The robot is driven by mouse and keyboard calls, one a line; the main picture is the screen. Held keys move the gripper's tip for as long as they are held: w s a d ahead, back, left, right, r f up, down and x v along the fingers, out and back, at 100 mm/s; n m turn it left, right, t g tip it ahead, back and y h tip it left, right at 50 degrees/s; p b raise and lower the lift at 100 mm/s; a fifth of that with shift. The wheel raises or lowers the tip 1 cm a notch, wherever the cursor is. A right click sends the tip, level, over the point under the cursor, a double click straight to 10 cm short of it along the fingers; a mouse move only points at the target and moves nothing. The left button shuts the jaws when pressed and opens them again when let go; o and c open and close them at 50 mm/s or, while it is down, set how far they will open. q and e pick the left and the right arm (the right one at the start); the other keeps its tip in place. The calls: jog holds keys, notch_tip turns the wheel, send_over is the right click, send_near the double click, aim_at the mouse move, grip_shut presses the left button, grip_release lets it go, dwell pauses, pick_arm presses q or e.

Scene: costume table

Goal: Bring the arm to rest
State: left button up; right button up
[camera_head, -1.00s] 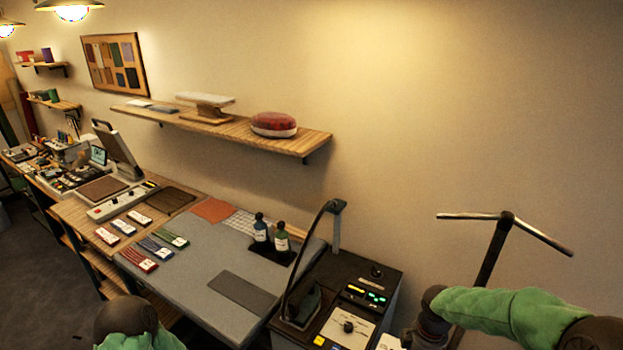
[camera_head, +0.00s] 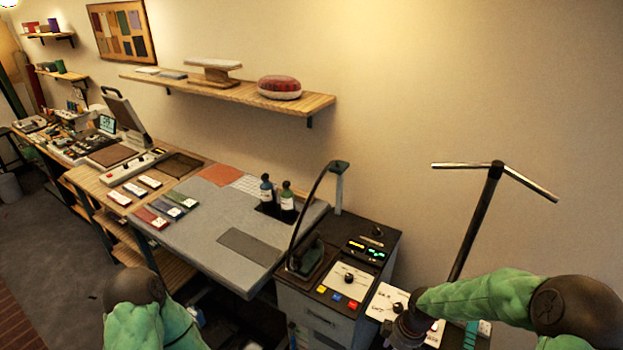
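Both of my arms show only in part in the camera_head view. My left arm (camera_head: 140,315), in a green sleeve with a dark joint, comes up from the bottom edge left of centre. Its gripper is out of the frame. My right arm (camera_head: 480,300) reaches in from the right in a green sleeve. Its dark wrist end (camera_head: 408,328) points down at the bottom edge, beside the dark control cabinet. The fingers of the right gripper are below the frame, so I cannot see whether it holds anything.
A grey-topped table (camera_head: 185,240) carries colour cards and two dark bottles (camera_head: 287,197). The control cabinet (camera_head: 325,310) stands at its right end. A dark pole with a crossbar (camera_head: 474,225) rises behind my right arm. A wall shelf (camera_head: 225,89) holds a red cushion (camera_head: 280,88).

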jog(key=s+a+f+m+b, duration=0.3)
jog(key=s+a+f+m, duration=0.1)
jog(key=f, duration=0.4)
jog(key=s+a+f+m+y+b, duration=0.1)
jog(key=s+a+f+m+b, duration=0.2)
jog(key=s+f, duration=0.3)
jog(key=s+a+f+m+y+b, duration=0.1)
jog(key=s+a+f+m+b, duration=0.2)
jog(key=f, duration=0.9)
jog(key=shift+s+a+m+b, duration=0.4)
jog(key=shift+s+a+m, duration=0.4)
jog(key=shift+s+a, duration=0.3)
jog(key=shift+w, duration=0.1)
